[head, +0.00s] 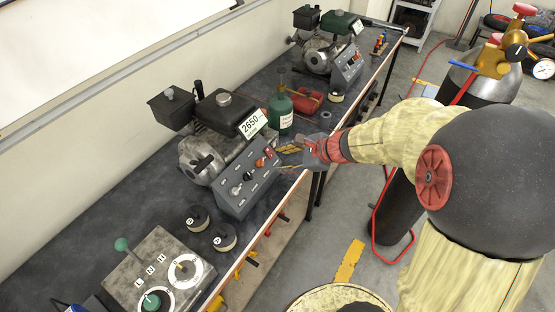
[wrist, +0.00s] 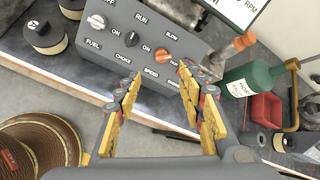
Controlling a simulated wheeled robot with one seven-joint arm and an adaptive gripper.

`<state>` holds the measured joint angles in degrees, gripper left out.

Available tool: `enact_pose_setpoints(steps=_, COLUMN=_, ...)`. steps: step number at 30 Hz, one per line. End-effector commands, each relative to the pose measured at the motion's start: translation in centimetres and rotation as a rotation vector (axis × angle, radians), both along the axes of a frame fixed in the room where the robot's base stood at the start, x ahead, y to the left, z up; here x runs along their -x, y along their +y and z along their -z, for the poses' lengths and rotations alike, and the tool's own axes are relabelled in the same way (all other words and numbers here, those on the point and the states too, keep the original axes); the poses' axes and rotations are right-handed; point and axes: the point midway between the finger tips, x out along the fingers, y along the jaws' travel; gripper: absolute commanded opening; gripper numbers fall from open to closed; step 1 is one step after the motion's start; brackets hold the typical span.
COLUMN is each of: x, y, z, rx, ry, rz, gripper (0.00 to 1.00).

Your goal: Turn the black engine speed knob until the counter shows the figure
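The grey engine control panel (head: 247,180) faces the front of the bench, with knobs along it. I cannot clearly make out a black speed knob. A white card (head: 252,124) above the panel reads 2650; only RPM shows on it in the wrist view (wrist: 240,8). My gripper (head: 285,148) is open and empty beside the panel's right end. Its fingers (wrist: 158,80) are parted before the orange knob, apparently not touching it.
A green bottle (head: 280,114) and a red tray (head: 306,101) stand behind my gripper. An orange-handled lever (wrist: 238,44) rises at the panel's right end. The bench edge runs below the panel.

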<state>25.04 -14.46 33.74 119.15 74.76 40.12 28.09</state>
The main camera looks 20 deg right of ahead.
Motion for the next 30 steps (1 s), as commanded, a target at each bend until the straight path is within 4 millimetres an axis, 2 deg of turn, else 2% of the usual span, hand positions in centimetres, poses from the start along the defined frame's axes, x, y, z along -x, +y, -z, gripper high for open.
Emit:
enact_pose_setpoints(steps=1, x=0.0, y=0.3, z=-1.0, rx=-0.004, ry=0.008, rz=-0.005, gripper=0.4)
enact_pose_setpoints(steps=6, x=0.7, y=1.8, z=-1.4, rx=-0.051, ry=0.083, rz=-0.011, gripper=0.4)
enact_pose_setpoints(steps=11, x=0.5, y=3.1, z=-1.1, rx=-0.15, ry=0.164, rz=0.064, gripper=0.4)
enact_pose_setpoints(steps=16, x=0.1, y=4.0, z=0.1, rx=-0.285, ry=0.259, rz=0.228, gripper=0.4)
enact_pose_setpoints(steps=19, x=-0.3, y=3.9, z=1.1, rx=-0.367, ry=0.31, rz=0.354, gripper=0.4)
enact_pose_setpoints(steps=23, x=-1.3, y=2.9, z=3.1, rx=-0.461, ry=0.344, rz=0.524, gripper=0.4)
enact_pose_setpoints(steps=27, x=-2.5, y=1.8, z=3.1, rx=-0.519, ry=0.34, rz=0.625, gripper=0.4)
enact_pose_setpoints(steps=30, x=-2.8, y=2.0, z=3.5, rx=-0.532, ry=0.348, rz=0.645, gripper=0.4)
